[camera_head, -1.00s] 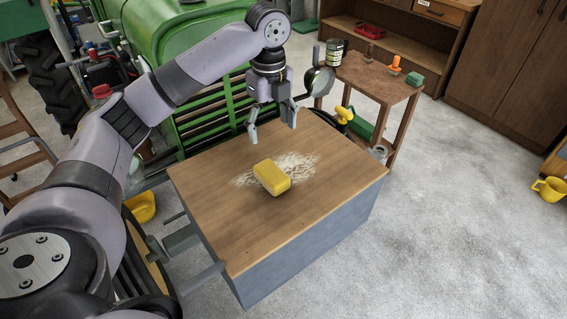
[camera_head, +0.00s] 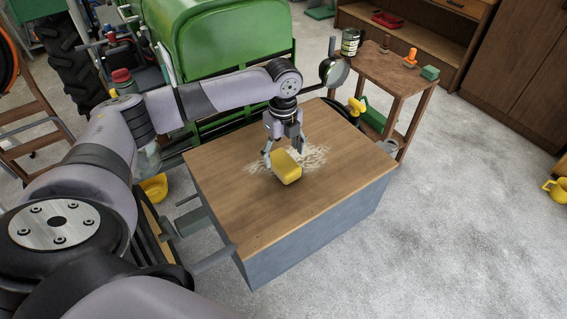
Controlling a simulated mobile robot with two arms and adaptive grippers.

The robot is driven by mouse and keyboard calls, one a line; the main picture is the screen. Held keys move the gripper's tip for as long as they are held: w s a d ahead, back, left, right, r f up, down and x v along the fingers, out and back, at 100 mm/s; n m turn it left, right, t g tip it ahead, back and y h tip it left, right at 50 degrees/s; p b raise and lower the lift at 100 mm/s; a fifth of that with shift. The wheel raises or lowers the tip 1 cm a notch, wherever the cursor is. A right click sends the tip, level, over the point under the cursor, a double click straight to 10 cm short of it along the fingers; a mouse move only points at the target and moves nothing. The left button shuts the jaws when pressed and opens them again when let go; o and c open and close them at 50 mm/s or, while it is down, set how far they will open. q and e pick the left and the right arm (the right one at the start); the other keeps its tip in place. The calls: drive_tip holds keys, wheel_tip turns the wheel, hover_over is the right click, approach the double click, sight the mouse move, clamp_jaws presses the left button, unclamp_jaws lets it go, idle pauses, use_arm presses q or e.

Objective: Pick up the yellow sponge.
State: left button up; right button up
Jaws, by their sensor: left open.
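The yellow sponge (camera_head: 287,167) lies on the wooden top of the workbench (camera_head: 240,205), on a pale dusty patch (camera_head: 313,158). My left gripper (camera_head: 284,152) points down right at the sponge, with its fingers spread. One finger is at the sponge's left end and the other is behind its right side. I cannot tell whether the fingers touch it. The sponge appears to rest on the bench top. My right gripper does not show.
A green tractor (camera_head: 225,50) stands close behind the bench. A small wooden side table (camera_head: 385,77) with a can (camera_head: 350,41) and small items is at the back right.

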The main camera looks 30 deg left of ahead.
sight(283, 160)
use_arm(q)
drive_tip(key=shift+d+f+p, duration=0.1)
drive_tip(key=shift+f+p, duration=0.3)
drive_tip(key=shift+f, duration=1.5)
drive_tip(key=shift+c, duration=0.4)
drive_tip(key=c, duration=1.1)
drive_tip(key=shift+o, duration=0.2)
drive_tip(key=shift+r, duration=0.1)
